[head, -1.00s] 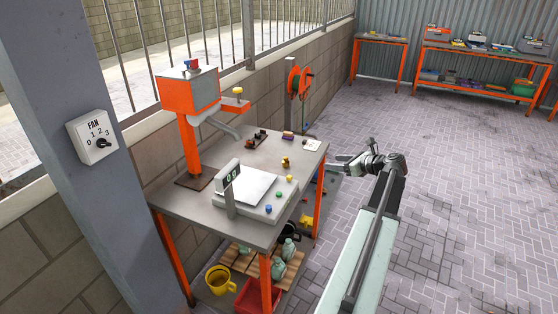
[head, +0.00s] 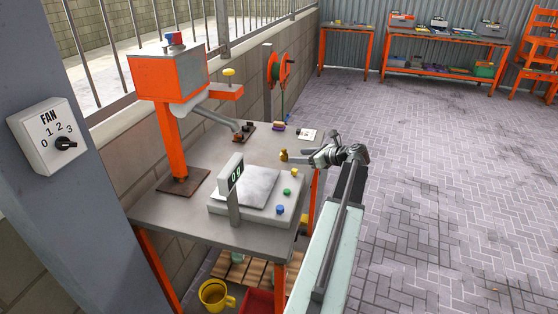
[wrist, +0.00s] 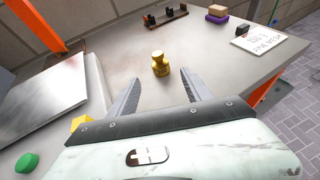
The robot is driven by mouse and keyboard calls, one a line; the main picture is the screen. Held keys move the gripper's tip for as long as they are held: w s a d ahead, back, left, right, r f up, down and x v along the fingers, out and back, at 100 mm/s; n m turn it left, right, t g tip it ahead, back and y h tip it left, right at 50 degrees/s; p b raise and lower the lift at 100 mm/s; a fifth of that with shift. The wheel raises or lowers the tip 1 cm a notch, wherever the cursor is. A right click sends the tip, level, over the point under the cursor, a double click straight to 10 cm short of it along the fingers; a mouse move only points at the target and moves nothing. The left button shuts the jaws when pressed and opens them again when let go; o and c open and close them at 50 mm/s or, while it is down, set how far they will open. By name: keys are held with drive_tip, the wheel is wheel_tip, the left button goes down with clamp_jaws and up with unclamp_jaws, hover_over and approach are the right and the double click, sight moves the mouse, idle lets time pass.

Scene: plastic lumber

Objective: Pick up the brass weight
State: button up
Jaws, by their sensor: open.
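The brass weight (wrist: 160,64) stands upright on the grey table, just beyond and between my open fingertips in the wrist view. It also shows in the head view (head: 284,155), right at the tip of my gripper. My gripper (wrist: 159,77) is open, with one finger on each side and nothing between them. In the head view my gripper (head: 297,157) reaches in over the table's right edge. I cannot tell whether a finger touches the weight.
A scale (head: 250,188) with yellow, green and blue buttons stands left of my gripper. Behind the weight are a dark rack (wrist: 165,16), stacked blocks (wrist: 217,13) and a note card (wrist: 268,40). An orange machine (head: 168,75) stands at the left. Tabletop around the weight is clear.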

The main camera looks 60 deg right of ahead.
sight(287, 155)
drive_tip(key=shift+b+x, duration=1.45)
drive_tip(key=shift+x, duration=2.45)
drive_tip(key=shift+r, duration=0.15)
clamp_jaws()
